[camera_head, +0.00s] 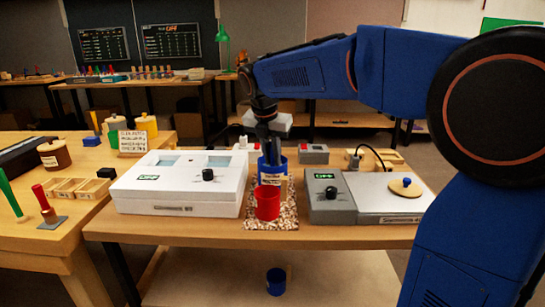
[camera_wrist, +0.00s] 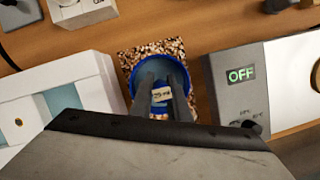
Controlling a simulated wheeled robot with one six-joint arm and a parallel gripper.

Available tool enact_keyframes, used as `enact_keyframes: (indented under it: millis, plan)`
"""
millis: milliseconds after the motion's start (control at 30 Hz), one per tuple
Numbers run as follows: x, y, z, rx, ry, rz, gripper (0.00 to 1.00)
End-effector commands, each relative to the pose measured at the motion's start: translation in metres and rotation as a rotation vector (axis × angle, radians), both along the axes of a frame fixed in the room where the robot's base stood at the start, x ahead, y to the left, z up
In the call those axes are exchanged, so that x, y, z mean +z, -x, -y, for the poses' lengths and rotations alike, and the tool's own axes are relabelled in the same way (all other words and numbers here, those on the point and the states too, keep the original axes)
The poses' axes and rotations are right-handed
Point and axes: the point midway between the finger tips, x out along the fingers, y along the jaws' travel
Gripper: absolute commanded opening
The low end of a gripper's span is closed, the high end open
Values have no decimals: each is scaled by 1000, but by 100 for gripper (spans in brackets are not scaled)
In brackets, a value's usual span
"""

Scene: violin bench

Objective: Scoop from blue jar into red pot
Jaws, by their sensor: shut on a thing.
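The blue jar (camera_head: 286,173) stands on a speckled mat (camera_head: 285,216) between two instruments. In the wrist view the jar's rim (camera_wrist: 136,78) circles my fingers. The red pot (camera_head: 267,204) stands in front of the jar on the same mat, overlapping it in the head view; it is hidden in the wrist view. My gripper (camera_wrist: 165,98) points down into the jar's mouth, shut on a small blue scoop (camera_wrist: 161,90) with a pale label that seems to read 25 ml. The scoop's lower end and the jar's contents are mostly hidden.
A white instrument (camera_head: 180,185) stands close on the left, a grey box (camera_head: 332,205) marked OFF close on the right. Small boxes, one a grey box with a red top (camera_head: 314,154), stand behind. A blue container (camera_head: 276,281) sits on the lower shelf.

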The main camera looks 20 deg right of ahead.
Motion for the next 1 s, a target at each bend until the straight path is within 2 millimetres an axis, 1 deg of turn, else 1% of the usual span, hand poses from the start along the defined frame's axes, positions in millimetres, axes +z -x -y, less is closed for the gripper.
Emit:
enact_keyframes:
  millis: [467, 567, 1000]
  plan:
    - [1, 0, 0, 0, 0, 0, 0]
    - [6, 0, 0, 0, 1, 1, 0]
    - [41, 0, 0, -1, 0, 2, 0]
